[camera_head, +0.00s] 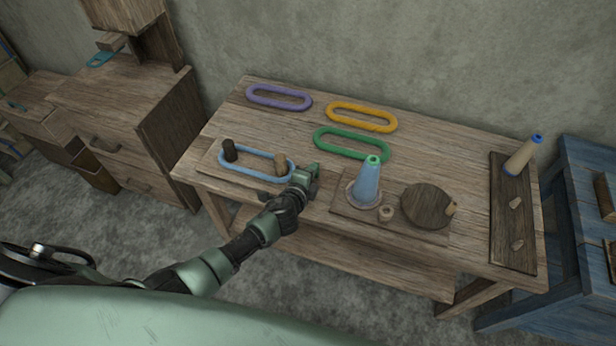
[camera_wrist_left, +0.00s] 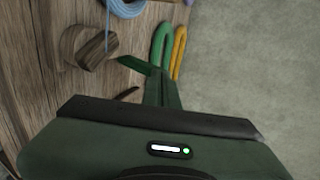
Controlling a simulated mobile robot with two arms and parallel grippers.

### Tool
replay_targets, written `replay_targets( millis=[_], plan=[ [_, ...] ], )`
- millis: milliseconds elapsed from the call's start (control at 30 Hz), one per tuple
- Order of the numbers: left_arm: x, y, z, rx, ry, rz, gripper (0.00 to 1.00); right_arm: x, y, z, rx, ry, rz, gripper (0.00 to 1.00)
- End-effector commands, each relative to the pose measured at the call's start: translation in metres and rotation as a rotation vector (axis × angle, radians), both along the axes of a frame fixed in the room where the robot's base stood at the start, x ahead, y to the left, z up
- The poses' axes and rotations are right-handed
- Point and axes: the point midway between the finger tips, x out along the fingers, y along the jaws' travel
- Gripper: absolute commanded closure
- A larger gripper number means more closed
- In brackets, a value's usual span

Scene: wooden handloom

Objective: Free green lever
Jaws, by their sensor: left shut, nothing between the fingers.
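I cannot make out a clear green lever in either view. A green oval loop (camera_head: 351,143) lies flat on the wooden table, and it also shows in the left wrist view (camera_wrist_left: 162,42). A blue loop (camera_head: 246,167) lies around a dark peg (camera_head: 229,150) and a lighter wooden peg (camera_head: 281,163) on a board. My left gripper (camera_head: 309,172) is shut and empty just right of the lighter peg. In the left wrist view its fingers (camera_wrist_left: 160,82) are together, near the wooden peg (camera_wrist_left: 97,48). My right gripper is not in view.
A purple loop (camera_head: 279,97) and a yellow loop (camera_head: 361,117) lie at the back. A blue cone (camera_head: 367,182) with a green top and a round wooden disc (camera_head: 427,206) stand right of the gripper. A dark board (camera_head: 512,230) holds a tilted spool (camera_head: 522,157).

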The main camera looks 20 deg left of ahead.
Motion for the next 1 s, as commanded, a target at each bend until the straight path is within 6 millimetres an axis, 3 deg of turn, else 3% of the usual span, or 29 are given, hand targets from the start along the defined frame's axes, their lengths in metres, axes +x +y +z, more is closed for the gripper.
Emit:
replay_targets(
  millis=[133,600,1000],
  plan=[
    [0.014,-0.001,0.009,-0.002,-0.003,0.001,1.00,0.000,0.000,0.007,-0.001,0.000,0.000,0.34],
    [0.059,-0.002,0.014,-0.001,-0.005,-0.001,1.00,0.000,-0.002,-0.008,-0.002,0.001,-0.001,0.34],
    [0.080,-0.003,0.012,-0.001,-0.003,-0.001,1.00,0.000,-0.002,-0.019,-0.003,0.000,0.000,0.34]
  ],
)
